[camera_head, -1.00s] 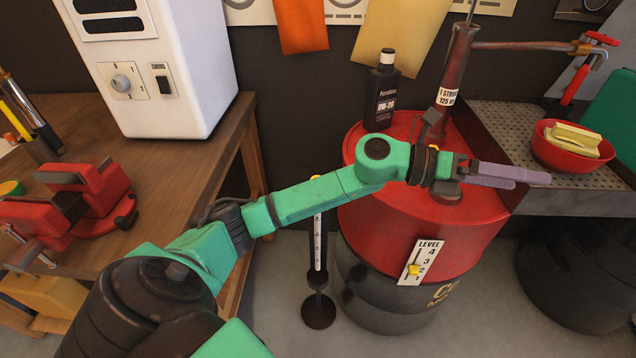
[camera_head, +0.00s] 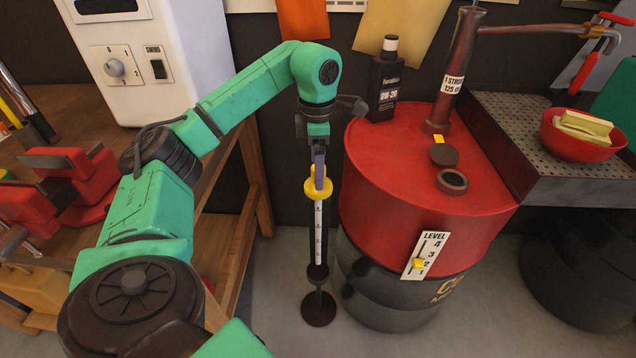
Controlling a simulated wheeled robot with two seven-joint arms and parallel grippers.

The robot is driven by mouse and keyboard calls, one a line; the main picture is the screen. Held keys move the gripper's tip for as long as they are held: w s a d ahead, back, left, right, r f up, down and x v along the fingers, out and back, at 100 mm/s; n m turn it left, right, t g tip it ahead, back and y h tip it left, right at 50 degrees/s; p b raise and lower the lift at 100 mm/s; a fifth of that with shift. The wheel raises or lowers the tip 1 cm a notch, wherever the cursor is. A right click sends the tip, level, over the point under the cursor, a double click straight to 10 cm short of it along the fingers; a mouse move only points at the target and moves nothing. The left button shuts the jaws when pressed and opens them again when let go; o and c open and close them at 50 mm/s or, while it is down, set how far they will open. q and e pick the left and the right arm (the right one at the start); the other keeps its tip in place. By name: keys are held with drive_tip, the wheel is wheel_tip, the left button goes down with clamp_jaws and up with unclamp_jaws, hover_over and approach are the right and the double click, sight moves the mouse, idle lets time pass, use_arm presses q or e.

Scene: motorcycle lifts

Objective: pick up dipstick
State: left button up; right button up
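The dipstick (camera_head: 318,228) stands upright between the workbench and the drum. It has a yellow ring handle (camera_head: 318,195) and a white scale with dark marks. A dark round-based holder (camera_head: 318,308) stands on the floor beneath it. My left gripper (camera_head: 318,178) points down at the yellow handle, its purple fingers overlapping the ring. The fingers are seen nearly edge-on, so I cannot tell whether they are closed on it. My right gripper is not in view.
The red-topped drum (camera_head: 385,190) stands close on the right. It carries a black bottle (camera_head: 384,85), a pump (camera_head: 455,75), a dark cap (camera_head: 443,155) and an opening (camera_head: 452,181). The wooden workbench (camera_head: 215,155) with a red vise (camera_head: 90,180) is on the left.

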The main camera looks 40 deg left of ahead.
sight(309, 189)
use_arm(q)
wheel_tip(309, 189, down, 5)
drive_tip(key=shift+d+r+p, duration=0.1)
drive_tip(key=shift+p, duration=0.2)
clamp_jaws()
drive_tip(key=shift+r, duration=0.1)
